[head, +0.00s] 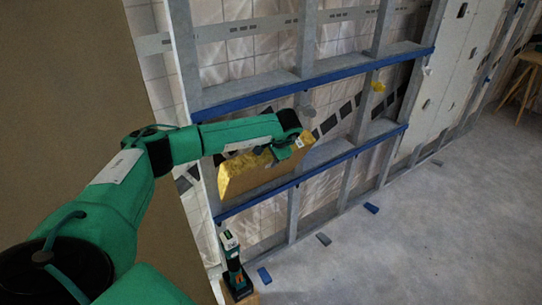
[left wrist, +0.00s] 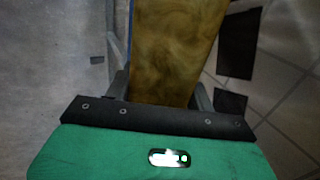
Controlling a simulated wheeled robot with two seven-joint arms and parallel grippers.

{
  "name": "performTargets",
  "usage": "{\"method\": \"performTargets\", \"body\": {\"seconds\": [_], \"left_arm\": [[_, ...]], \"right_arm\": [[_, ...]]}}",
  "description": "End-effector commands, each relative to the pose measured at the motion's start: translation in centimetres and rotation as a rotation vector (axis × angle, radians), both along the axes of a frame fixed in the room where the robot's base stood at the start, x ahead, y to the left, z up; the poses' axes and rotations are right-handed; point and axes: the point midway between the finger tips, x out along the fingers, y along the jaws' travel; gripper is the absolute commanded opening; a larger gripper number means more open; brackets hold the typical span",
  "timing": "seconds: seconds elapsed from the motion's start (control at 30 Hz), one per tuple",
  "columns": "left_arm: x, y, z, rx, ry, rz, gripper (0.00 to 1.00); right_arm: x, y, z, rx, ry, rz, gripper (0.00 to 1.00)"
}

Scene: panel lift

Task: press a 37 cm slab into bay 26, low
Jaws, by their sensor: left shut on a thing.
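A yellow-brown slab (head: 250,174) is held at the wall frame in the head view, in front of a low bay between grey studs, just above the lower blue-edged rail (head: 285,187). My left gripper (head: 290,146) is shut on its upper right part. In the left wrist view the slab (left wrist: 172,45) extends away from between the two fingers (left wrist: 160,92). The slab's left end is by the stud. I cannot tell how far it is inside the bay. No bay number is readable. My right gripper is not in view.
An upper blue-edged rail (head: 310,82) runs above the arm. A green and black power tool (head: 234,265) stands on a block at the wall's foot. Small blue pieces (head: 371,208) lie on the floor. A brown panel (head: 70,90) fills the left. The floor at right is mostly clear.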

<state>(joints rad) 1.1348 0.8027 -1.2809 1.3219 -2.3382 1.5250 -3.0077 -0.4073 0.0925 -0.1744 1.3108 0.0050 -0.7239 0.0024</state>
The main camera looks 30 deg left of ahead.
Motion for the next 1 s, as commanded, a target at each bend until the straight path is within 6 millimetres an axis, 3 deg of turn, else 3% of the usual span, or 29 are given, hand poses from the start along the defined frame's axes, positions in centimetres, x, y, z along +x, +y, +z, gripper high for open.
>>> {"method": "performTargets", "body": {"seconds": [1.0], "left_arm": [[0.0,0.0,-1.3,0.000,0.001,0.000,0.11]], "right_arm": [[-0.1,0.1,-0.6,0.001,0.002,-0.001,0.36]]}}
